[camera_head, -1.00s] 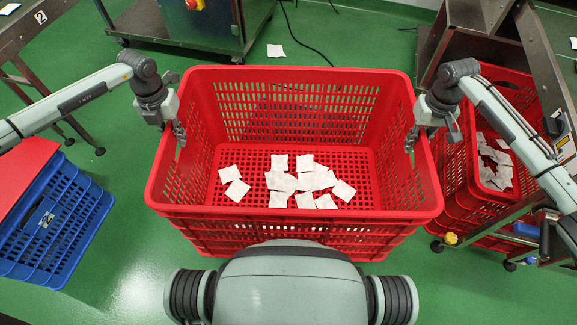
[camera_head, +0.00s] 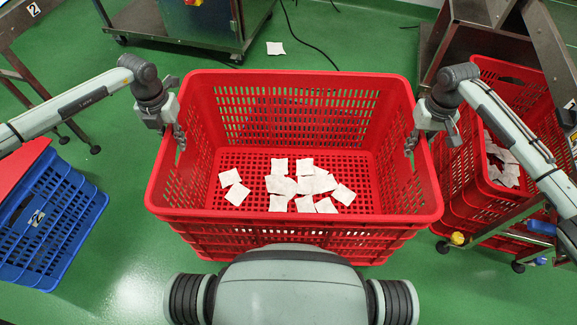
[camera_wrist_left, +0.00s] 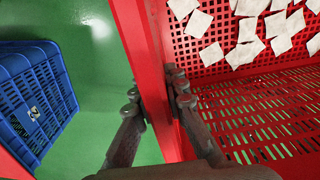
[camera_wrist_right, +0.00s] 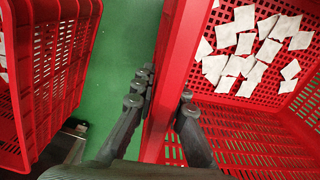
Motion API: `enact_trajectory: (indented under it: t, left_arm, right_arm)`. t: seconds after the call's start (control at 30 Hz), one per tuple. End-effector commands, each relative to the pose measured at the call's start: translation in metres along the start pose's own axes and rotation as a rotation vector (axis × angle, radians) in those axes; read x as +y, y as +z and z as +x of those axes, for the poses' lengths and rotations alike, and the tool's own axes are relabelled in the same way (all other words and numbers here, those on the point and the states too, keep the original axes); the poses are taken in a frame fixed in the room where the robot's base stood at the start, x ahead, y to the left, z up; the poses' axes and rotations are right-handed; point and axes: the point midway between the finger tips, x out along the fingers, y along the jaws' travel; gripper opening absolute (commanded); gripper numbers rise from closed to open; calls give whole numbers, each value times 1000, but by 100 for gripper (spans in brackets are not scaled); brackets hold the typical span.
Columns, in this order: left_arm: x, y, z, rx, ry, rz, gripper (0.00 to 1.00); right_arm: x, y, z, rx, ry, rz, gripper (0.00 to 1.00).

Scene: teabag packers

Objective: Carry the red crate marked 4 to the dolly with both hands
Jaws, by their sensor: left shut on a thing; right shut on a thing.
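The large red crate (camera_head: 295,212) is held level in front of me, with several white teabags (camera_head: 290,183) lying on its floor. No number 4 shows on the sides that I see. My left gripper (camera_head: 180,136) is shut on the crate's left rim, one finger inside and one outside, as the left wrist view (camera_wrist_left: 165,95) shows. My right gripper (camera_head: 412,140) is shut on the right rim in the same way, seen in the right wrist view (camera_wrist_right: 165,103). The crate's underside is hidden, and I cannot make out a free dolly.
A blue crate (camera_head: 52,225) marked 2 stands at left beside a red surface. Another red crate (camera_head: 455,185) with teabags is close at right, by a wheeled metal frame (camera_head: 490,230). A metal machine (camera_head: 190,25) stands behind. One teabag (camera_head: 275,48) lies on the green floor.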

Motion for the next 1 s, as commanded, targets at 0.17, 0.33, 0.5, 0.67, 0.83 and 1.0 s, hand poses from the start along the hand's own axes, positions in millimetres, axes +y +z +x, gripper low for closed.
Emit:
enact_trajectory:
  t: [0.17, 0.33, 0.5, 0.67, 0.83, 1.0]
  left_arm:
    - [1, 0, 0, 0, 2, -1, 31]
    - [0, 0, 0, 0, 1, -1, 33]
    - [0, 0, -2, -1, 0, 0, 33]
    - [1, 2, -20, -4, 0, 0, 33]
    - [1, 1, -56, -5, 1, 0, 33]
    - [1, 1, -91, -3, 1, 0, 33]
  right_arm:
    - [1, 0, 0, 0, 2, 1, 31]
    - [0, 0, 0, 0, 1, 1, 33]
    - [0, 0, 0, 0, 0, 0, 33]
    - [0, 0, 0, 0, 0, 0, 33]
    - [0, 0, 0, 0, 0, 0, 33]
    - [0, 0, 1, 0, 0, 0, 33]
